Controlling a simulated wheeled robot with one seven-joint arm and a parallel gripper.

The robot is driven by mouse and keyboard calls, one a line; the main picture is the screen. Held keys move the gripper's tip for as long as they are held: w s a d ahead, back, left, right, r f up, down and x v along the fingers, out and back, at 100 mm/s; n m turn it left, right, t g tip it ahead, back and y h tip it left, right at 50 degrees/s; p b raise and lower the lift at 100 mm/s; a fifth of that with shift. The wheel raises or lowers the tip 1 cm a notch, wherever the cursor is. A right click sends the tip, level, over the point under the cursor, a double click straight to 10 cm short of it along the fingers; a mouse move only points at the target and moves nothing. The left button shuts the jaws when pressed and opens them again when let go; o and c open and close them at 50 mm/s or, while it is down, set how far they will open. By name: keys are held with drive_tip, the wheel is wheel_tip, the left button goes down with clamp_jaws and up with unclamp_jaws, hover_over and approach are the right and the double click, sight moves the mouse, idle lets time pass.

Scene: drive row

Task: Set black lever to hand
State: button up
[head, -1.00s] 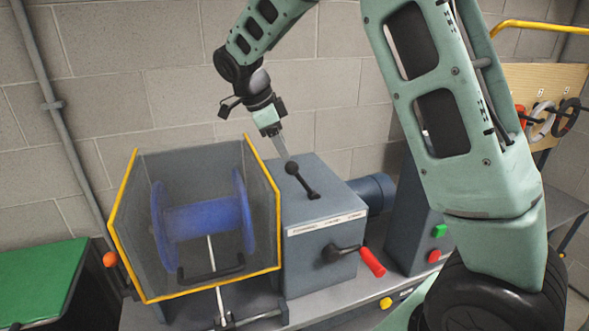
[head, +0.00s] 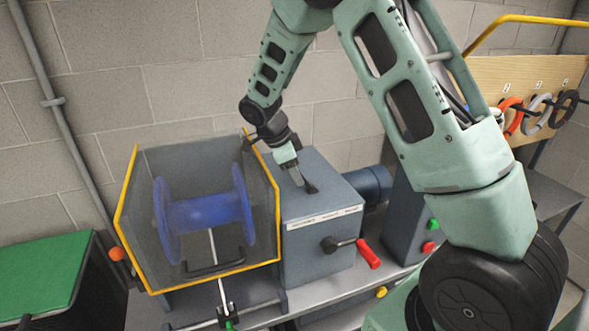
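The black lever (head: 311,187) stands on top of the grey gearbox housing (head: 318,250). Its lower end shows; its ball knob is hidden behind my gripper. My gripper (head: 298,178) points down at the lever from the upper left, its fingers at the knob end. I cannot tell whether the fingers are closed on the knob or just around it. A white label strip (head: 325,217) with several small words runs along the housing's front top edge; the words are too small to read surely.
A yellow-edged guard (head: 122,225) around a blue spool (head: 202,213) stands close left of the gripper. A red-handled crank (head: 368,254) sticks out of the housing's front. A control box with green and red buttons (head: 429,247) stands right, under my arm. A block wall is behind.

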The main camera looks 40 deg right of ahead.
clamp_jaws()
drive_tip(key=shift+d+r, duration=0.1)
drive_tip(key=shift+s+d+r+t+y, duration=0.2)
drive_tip(key=shift+d+r+y, duration=0.1)
drive_tip(key=shift+d+y, duration=0.4)
drive_tip(key=shift+s+d+r+t+y, duration=0.15)
drive_tip(key=shift+d+r+t+y, duration=0.1)
drive_tip(key=shift+d+y, duration=0.4)
drive_tip(key=shift+s+d+r+t+y, duration=0.1)
drive_tip(key=shift+s+d+t+y, duration=0.1)
drive_tip(key=shift+d+y, duration=0.5)
drive_tip(key=shift+s+d+r+t+y, duration=0.15)
drive_tip(key=shift+d+y, duration=0.2)
drive_tip(key=shift+y, duration=0.6)
drive_tip(key=shift+o, duration=1.3)
unclamp_jaws()
